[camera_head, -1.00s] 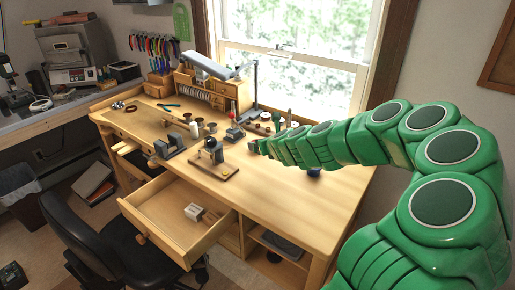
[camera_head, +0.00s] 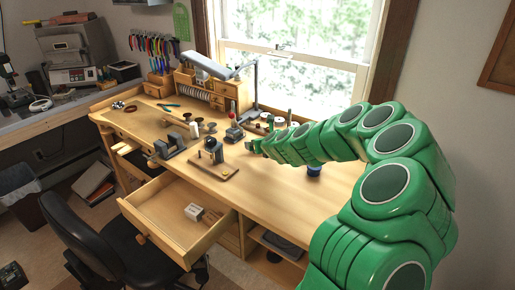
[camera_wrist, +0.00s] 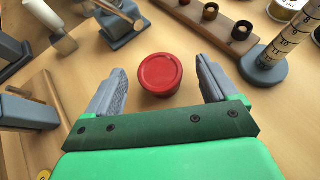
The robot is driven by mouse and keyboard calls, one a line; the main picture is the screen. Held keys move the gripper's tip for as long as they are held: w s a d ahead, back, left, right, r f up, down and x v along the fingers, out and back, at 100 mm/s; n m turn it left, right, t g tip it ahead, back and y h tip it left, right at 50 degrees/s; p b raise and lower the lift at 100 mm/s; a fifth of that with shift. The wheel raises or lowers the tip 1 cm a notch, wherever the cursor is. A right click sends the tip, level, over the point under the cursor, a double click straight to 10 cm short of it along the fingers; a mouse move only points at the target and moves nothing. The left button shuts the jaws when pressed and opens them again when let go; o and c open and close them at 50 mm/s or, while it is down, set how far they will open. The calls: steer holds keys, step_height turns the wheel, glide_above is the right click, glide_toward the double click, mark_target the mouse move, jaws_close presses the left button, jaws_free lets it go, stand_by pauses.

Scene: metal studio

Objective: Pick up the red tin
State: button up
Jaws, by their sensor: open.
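The red tin (camera_wrist: 160,74) is a small round tin with a red lid, standing on the wooden workbench. In the wrist view it lies between and slightly beyond the two grey fingers of my gripper (camera_wrist: 160,92), which are spread apart with a gap on each side of it. My gripper is open and holds nothing. In the head view my gripper (camera_head: 252,146) is low over the middle of the bench, small and partly hidden by my green arm. I cannot make out the red tin in the head view.
In the wrist view a grey stepped ring mandrel (camera_wrist: 278,50) stands to the right, a wooden rack (camera_wrist: 212,22) behind, and a grey tool with a wooden handle (camera_wrist: 122,22) behind left. In the head view an open drawer (camera_head: 165,212) juts from the workbench (camera_head: 300,200).

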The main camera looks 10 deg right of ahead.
steer(key=shift+w+a+f, duration=0.1)
steer(key=shift+w+f, duration=0.1)
steer(key=shift+w, duration=0.15)
steer(key=shift+c, duration=0.3)
steer(key=c, duration=1.1)
